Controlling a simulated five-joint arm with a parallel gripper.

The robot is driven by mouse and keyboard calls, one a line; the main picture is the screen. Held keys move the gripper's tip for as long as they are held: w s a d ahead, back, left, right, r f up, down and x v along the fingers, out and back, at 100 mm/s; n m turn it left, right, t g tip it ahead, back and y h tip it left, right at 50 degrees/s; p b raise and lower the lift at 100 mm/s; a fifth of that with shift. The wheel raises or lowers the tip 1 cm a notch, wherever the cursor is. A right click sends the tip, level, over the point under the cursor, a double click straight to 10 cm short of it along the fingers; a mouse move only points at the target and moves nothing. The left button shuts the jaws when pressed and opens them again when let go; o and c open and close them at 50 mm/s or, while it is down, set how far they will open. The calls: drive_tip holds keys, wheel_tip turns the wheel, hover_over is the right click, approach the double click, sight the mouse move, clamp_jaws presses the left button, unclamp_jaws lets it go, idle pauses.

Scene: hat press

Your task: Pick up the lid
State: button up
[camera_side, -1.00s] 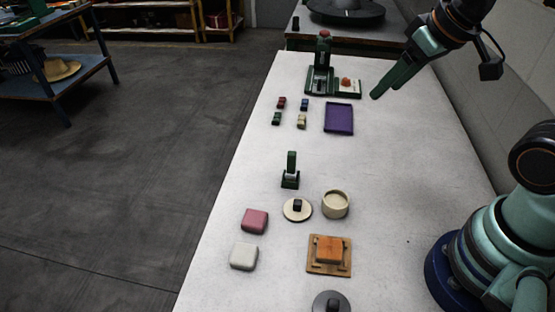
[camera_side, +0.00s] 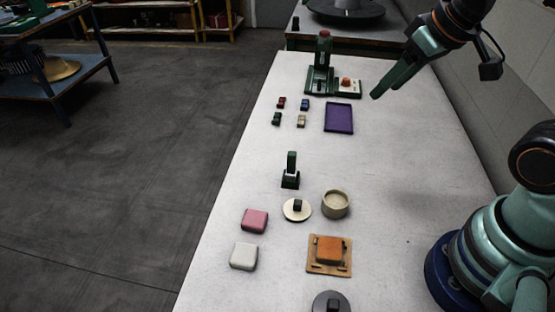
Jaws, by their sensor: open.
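The lid (camera_side: 291,215), a flat cream disc with a dark block-shaped knob on top, lies on the white table. A round cream pot (camera_side: 336,208), open at the top, stands just right of it. My gripper (camera_side: 377,95) is open and empty, up at the right beyond the purple tray, well away from the lid. The space between its fingers is hard to make out from here.
A dark green stand (camera_side: 290,170) rises just behind the lid. Pink (camera_side: 255,221) and white (camera_side: 243,257) blocks lie left-front, and an orange block on a wooden board (camera_side: 315,268) lies right-front. A grey knobbed disc (camera_side: 320,301) is at the bottom edge. A purple tray (camera_side: 339,118) and several small blocks lie farther back.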

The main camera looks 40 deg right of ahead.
drive_tip(key=w+a+f+m+g, duration=0.3)
drive_tip(key=w+a+f+m, duration=0.15)
drive_tip(key=a, duration=0.35)
drive_tip(key=m+g, duration=0.3)
drive_tip(key=m, duration=0.2)
approach(298, 202)
drive_tip(key=shift+n, duration=0.25)
wheel_tip(298, 202, down, 9)
drive_tip(key=shift+s+r, duration=0.1)
clamp_jaws()
